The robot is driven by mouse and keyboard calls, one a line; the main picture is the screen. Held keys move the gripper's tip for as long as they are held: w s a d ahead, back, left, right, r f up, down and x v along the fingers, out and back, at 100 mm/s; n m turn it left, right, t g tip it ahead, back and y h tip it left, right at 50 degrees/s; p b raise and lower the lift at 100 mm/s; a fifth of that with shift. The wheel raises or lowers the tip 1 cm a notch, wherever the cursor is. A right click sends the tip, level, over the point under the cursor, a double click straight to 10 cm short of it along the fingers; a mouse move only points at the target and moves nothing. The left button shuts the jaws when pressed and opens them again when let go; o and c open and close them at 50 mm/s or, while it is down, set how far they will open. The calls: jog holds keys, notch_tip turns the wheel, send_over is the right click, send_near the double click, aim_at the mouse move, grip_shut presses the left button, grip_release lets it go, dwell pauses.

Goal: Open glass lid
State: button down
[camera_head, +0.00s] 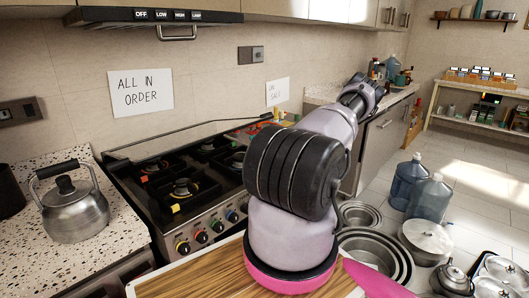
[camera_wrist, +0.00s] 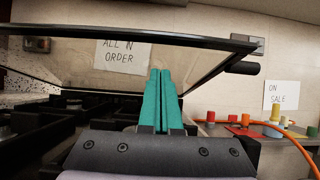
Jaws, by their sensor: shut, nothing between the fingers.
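The glass lid of the stove shows in the wrist view as a see-through pane (camera_wrist: 60,55) with a dark frame, raised at a slant above the burners. In the head view its thin dark edge (camera_head: 190,134) runs in front of the wall behind the stove (camera_head: 180,190). My gripper (camera_wrist: 160,72) shows teal fingers, shut together and empty, overlapping the lid's pane in the wrist view. I cannot tell whether the fingers touch the lid. In the head view I cannot make out the fingers, and my arm covers the stove's right side.
A kettle (camera_head: 75,205) stands on the speckled counter left of the stove. An orange hose (camera_wrist: 290,138) and small coloured items lie right of the fingers. A wooden board (camera_head: 200,277) is in front. Pots and water jugs (camera_head: 408,180) stand on the floor at right.

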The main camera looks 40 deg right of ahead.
jog(key=shift+w+r, duration=0.2)
jog(key=shift+r, duration=0.7)
jog(key=shift+w+r, duration=0.15)
jog(key=shift+r, duration=0.7)
